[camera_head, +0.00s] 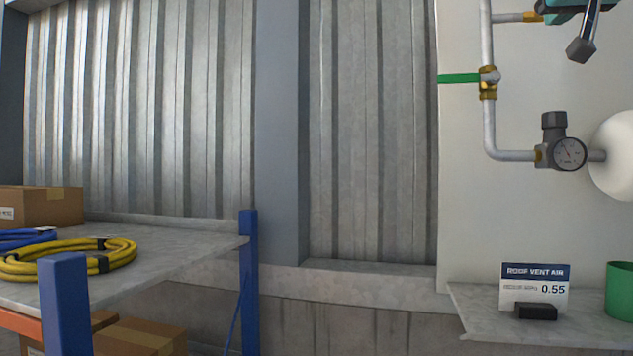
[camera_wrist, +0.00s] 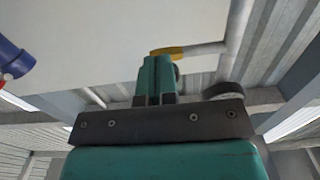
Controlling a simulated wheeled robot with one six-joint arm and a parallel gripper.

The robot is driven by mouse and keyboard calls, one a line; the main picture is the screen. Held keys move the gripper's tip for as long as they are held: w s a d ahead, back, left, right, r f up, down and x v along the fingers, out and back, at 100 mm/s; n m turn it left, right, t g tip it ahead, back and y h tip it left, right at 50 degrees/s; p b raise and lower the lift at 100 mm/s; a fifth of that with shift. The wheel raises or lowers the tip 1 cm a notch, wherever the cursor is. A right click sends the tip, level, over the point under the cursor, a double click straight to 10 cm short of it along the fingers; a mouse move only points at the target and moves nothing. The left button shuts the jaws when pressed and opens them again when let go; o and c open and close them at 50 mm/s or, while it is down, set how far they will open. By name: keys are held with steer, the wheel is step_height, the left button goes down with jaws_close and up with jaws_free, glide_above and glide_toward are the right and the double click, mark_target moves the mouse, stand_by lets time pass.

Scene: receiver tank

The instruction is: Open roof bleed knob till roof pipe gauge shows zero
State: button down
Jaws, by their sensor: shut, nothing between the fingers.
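My gripper (camera_wrist: 155,65) is shut and empty in the wrist view, its teal fingertips close to a brass collar (camera_wrist: 166,51) on a grey pipe. I cannot tell if they touch. The roof bleed knob is not clearly seen in either view. A round gauge (camera_head: 569,154) sits on the lower pipe beside a dark-capped regulator (camera_head: 554,128). Its reading is too small to tell. I cannot tell if it is the roof pipe gauge.
A brass valve with a green lever (camera_head: 459,78) is on the vertical pipe. A "ROOF VENT AIR" card (camera_head: 535,278) reading 0.55 stands on a shelf (camera_head: 490,325) with a green cup (camera_head: 620,290). A dark round part (camera_wrist: 224,90) is right of my fingers. A rack (camera_head: 190,255) stands left.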

steer(key=shift+w, duration=0.3)
steer(key=shift+a, duration=0.2)
stand_by(0.8)
steer(key=v, duration=0.1)
steer(key=b+v, duration=0.1)
steer(key=v, duration=0.1)
steer(key=f+b+v, duration=0.1)
steer(key=v, duration=0.1)
steer(key=shift+s, duration=0.2)
stand_by(0.4)
steer(key=shift+a+r, duration=0.1)
steer(key=shift+a, duration=0.05)
